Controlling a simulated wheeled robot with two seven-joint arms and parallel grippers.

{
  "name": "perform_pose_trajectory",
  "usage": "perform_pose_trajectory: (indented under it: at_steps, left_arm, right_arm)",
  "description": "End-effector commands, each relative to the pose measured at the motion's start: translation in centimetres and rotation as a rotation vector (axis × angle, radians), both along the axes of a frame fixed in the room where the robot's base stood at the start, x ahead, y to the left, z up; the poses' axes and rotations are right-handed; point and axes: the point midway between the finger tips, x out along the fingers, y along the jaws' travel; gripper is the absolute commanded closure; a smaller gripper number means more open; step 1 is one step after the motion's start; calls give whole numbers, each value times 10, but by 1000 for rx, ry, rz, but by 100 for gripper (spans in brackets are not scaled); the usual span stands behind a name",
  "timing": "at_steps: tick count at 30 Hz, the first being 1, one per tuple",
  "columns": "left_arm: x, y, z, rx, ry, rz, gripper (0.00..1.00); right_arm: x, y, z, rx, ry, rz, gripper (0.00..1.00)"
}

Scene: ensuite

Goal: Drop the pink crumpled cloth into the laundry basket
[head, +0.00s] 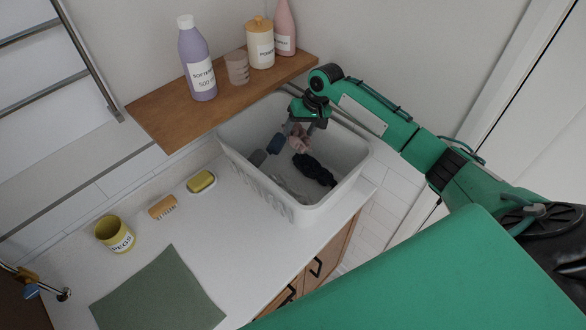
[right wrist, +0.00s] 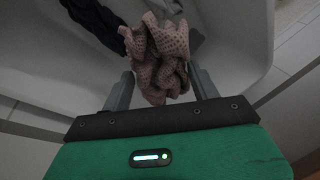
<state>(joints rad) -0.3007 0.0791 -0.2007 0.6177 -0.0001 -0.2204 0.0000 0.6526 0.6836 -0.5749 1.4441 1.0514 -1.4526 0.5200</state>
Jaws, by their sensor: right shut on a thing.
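The pink crumpled cloth (head: 300,142) is between the fingers of my right gripper (head: 305,126), over the inside of the laundry basket. It also shows in the right wrist view (right wrist: 160,58), bunched between the two fingers of the gripper (right wrist: 162,88). The right gripper is shut on it. The white laundry basket (head: 347,185) stands on the counter, its open top facing up. I cannot tell whether the cloth touches the items below it. My left gripper is not in view.
A dark cloth (head: 313,169) and other grey-blue items lie in the basket. A wooden shelf (head: 160,121) behind carries a purple bottle (head: 199,65), a cup and other containers. A soap dish (head: 201,181), brush (head: 162,207), yellow peg pot (head: 114,235) and green mat (head: 158,292) are on the counter.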

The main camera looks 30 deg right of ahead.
Motion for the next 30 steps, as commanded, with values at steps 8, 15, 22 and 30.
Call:
perform_pose_trajectory:
  at_steps: [8,15,22,30]
  left_arm:
    - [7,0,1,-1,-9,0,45]
    - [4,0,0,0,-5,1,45]
    - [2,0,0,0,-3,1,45]
    - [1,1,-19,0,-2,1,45]
  right_arm:
    - [0,0,-3,0,-1,0,60]
    - [0,0,-2,0,-1,0,14]
    - [0,0,-2,0,-1,0,14]
    - [-6,-10,27,-1,-6,0,14]
